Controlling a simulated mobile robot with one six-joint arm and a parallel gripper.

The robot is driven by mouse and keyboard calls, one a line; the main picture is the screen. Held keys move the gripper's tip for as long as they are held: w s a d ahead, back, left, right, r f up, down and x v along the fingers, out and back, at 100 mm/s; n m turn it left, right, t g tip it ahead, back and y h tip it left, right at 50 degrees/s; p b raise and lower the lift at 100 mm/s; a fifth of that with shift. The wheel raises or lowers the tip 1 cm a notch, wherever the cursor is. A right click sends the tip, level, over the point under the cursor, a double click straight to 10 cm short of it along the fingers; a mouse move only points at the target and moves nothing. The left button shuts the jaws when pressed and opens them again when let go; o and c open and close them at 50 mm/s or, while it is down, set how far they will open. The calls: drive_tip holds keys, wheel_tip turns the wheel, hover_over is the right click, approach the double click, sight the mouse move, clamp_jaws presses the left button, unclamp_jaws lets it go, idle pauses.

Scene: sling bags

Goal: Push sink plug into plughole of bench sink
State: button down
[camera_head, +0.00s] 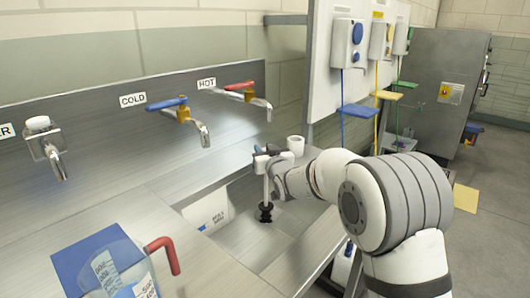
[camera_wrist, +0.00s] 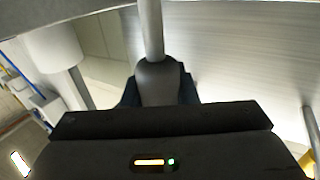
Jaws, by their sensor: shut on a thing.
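My gripper (camera_head: 266,160) is over the right part of the bench sink (camera_head: 240,240). It is shut on the upper end of the sink plug, a pale upright rod (camera_head: 266,188) with a black end (camera_head: 265,212) at the bottom. In the wrist view, the dark fingers (camera_wrist: 160,95) close around a grey grip (camera_wrist: 158,78) with a metal rod (camera_wrist: 150,30) running from it. The black end hangs low in the basin. I cannot tell whether it touches the sink floor. The plughole is not visible, perhaps hidden by the black end.
Cold tap (camera_head: 190,120) and hot tap (camera_head: 250,97) stand behind the sink. A white cylinder (camera_head: 296,146) stands close beside my gripper. A clear jug (camera_head: 120,275) with a red handle is at front left. A white labelled object (camera_head: 208,212) is in the basin.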

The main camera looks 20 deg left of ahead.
drive_tip(key=shift+f+b, duration=1.7)
drive_tip(key=shift+b, duration=0.15)
drive_tip(key=c, duration=1.1)
unclamp_jaws()
drive_tip(key=shift+o, duration=0.2)
wheel_tip(320, 180, up, 4)
drive_tip(key=p, duration=0.4)
drive_tip(key=shift+f, duration=0.1)
drive_tip(key=p, duration=0.2)
drive_tip(key=shift+p, duration=0.35)
wheel_tip(320, 180, up, 6)
drive_tip(key=p, duration=0.5)
drive_tip(key=shift+f, duration=0.2)
drive_tip(key=shift+f, duration=0.1)
